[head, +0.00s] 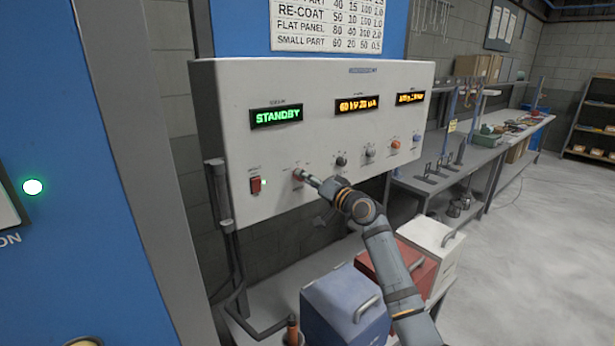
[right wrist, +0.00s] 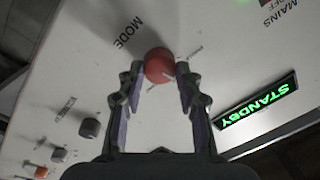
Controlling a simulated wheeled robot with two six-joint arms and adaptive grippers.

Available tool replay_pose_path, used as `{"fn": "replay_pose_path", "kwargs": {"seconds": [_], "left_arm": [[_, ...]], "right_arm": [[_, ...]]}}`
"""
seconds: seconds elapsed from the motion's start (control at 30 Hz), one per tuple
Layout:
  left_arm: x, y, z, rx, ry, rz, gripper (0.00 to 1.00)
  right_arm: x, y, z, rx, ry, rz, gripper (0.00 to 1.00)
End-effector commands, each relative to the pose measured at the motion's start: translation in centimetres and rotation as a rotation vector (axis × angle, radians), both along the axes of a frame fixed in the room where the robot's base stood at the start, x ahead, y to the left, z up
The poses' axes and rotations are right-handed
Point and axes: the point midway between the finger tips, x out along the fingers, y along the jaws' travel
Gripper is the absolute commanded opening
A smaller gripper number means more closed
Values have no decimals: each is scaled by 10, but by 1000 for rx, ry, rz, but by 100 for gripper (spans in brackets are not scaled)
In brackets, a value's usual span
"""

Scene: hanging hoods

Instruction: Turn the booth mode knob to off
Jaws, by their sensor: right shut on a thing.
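The booth mode knob (right wrist: 159,65) is red and round, under the word MODE on the white control panel (head: 330,130). In the right wrist view it sits between the two fingertips of my right gripper (right wrist: 159,80), which is shut on it. In the head view the knob (head: 298,174) shows at the panel's lower left, partly covered by the gripper (head: 308,180). The small position labels around the knob are too blurred to read. The green display (head: 277,116) reads STANDBY. My left gripper is not in view.
A red mains switch (head: 256,185) is left of the knob. Black, grey, orange and blue knobs (head: 341,161) run to its right. Blue, red and white boxes (head: 345,308) stand on a bench below the panel. A workbench (head: 500,150) and open floor are at right.

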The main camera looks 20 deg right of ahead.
Motion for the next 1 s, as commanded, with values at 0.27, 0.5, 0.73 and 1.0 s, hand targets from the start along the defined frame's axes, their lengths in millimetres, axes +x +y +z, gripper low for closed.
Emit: {"fn": "replay_pose_path", "kwargs": {"seconds": [0.27, 0.5, 0.73, 1.0], "left_arm": [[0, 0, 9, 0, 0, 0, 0], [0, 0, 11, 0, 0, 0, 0], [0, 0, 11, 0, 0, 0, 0], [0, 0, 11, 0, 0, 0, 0]], "right_arm": [[0, 0, 1, 131, 47, -1, 3], [0, 0, 0, 181, 66, -1, 3], [0, 0, 0, 189, 68, -1, 3], [0, 0, -1, 188, 68, -1, 40]]}}
